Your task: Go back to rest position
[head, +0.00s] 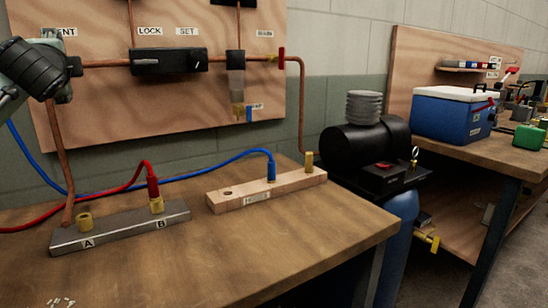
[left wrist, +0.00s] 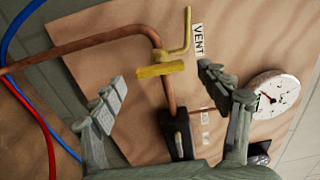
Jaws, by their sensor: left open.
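My left gripper (head: 60,75) is at the upper left of the head view, in front of the board near the VENT label (head: 62,32). In the left wrist view the left gripper (left wrist: 163,92) has its fingers spread wide, with nothing between the pads. Beyond them on the board is a yellow valve handle (left wrist: 160,69) on a copper pipe (left wrist: 110,40), by the VENT label (left wrist: 197,42). The gripper looks apart from the valve, though the exact gap is hard to tell. My right gripper is in neither view.
The wooden board (head: 110,110) carries a black LOCK/SET unit (head: 168,61). On the bench (head: 240,245), a red hose (head: 120,190) meets the metal A/B block (head: 120,229), and a blue hose (head: 215,164) meets the wooden block (head: 290,185). A black compressor (head: 365,145) stands right.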

